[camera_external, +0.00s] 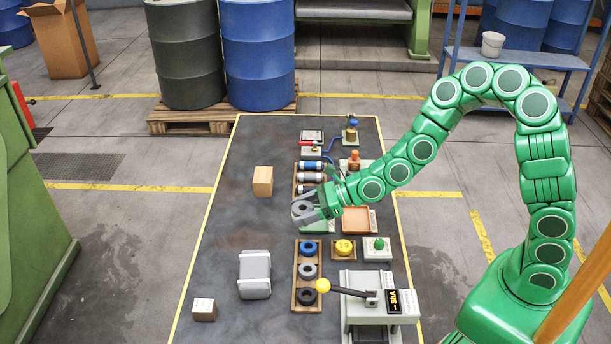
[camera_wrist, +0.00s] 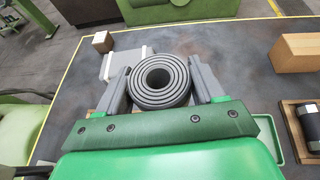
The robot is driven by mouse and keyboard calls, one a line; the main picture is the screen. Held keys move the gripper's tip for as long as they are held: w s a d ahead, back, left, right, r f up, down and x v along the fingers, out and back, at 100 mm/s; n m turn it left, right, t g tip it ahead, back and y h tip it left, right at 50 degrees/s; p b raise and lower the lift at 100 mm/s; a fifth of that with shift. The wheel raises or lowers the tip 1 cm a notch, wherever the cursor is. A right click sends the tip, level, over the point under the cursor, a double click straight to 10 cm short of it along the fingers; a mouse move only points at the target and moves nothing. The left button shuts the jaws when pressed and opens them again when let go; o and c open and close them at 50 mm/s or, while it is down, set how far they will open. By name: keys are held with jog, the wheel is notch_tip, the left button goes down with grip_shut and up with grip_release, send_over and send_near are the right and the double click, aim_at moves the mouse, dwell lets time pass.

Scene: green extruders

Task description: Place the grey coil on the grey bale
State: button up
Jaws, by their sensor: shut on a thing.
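The grey coil (camera_wrist: 160,80) is a dark grey rolled strip with an open centre. My gripper (camera_external: 309,207) is shut on it, one finger on each side in the wrist view. The coil also shows between the fingertips in the external view (camera_external: 302,209), held above the table's middle. The grey bale (camera_external: 254,273) is a light grey block with raised ends on the table's left front part. It lies apart from the coil, to its lower left in the external view. In the wrist view the bale (camera_wrist: 116,64) shows behind the left finger, partly hidden.
A wooden block (camera_external: 262,181) stands left of my gripper, and a small box (camera_external: 204,310) is near the bale. A rack of rings (camera_external: 297,272) stands right of the bale. A yellow-knobbed lever machine (camera_external: 375,307) is at front right. The left table strip has free room.

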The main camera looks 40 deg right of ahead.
jog(key=s+a+r+n+g, duration=0.1)
jog(key=s+a+r, duration=0.4)
jog(key=s+a, duration=0.45)
send_over(254, 267)
jog(key=shift+y, duration=0.3)
notch_tip(254, 267, down, 9)
jog(key=shift+s+f, duration=0.15)
jog(key=shift+w+a+f, duration=0.1)
jog(key=shift+w+f, duration=0.1)
jog(key=shift+f, duration=1.55)
jog(key=shift+f, duration=0.15)
jog(key=o, duration=1.1)
